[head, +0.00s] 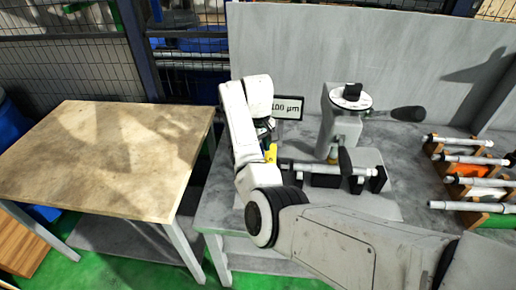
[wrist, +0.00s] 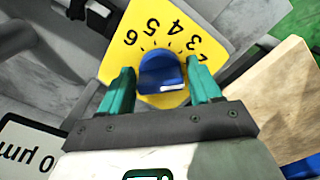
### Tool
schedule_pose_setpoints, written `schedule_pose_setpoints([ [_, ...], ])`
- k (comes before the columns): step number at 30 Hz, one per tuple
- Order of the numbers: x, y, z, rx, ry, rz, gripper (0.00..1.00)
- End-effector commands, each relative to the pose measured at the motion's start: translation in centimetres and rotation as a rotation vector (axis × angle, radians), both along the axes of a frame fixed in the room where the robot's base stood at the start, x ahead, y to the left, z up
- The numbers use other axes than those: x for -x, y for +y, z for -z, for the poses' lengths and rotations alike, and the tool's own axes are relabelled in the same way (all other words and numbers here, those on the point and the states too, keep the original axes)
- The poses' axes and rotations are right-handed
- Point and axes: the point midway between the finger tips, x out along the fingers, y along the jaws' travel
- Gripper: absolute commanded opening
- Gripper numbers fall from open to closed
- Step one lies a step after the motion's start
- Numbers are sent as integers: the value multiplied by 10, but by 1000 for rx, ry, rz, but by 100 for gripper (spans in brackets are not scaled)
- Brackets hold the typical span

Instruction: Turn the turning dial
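The turning dial is a blue knob (wrist: 162,72) on a yellow plate (wrist: 140,38) with black numbers, 2 to 6 visible, in the wrist view. A white mark shows on the knob's lower right edge. My gripper (wrist: 161,80) has its two green fingers on either side of the knob, apart, with narrow gaps beside it; no firm contact shows. In the head view a bit of the yellow plate (head: 271,153) shows beside my gripper (head: 265,128); my arm hides the knob.
A sign reading "100 µm" (head: 287,107) stands close to my gripper. Right of it are a grinder head with a black-handled crank (head: 351,97) and a workpiece between holders (head: 325,168). Racked shafts (head: 470,181) lie far right. A bare wooden table (head: 105,155) stands left.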

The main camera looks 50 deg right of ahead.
Motion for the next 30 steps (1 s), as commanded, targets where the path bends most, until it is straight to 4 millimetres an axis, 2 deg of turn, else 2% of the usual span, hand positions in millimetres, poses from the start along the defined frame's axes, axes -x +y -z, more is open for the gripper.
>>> schedule_pose_setpoints([
  [1,0,0,0,0,1,0,68],
  [4,1,0,1,0,3,1,77],
  [14,1,0,-5,0,3,1,77],
  [17,1,-1,-17,0,2,2,77],
  [30,0,1,-99,-2,1,0,77],
])
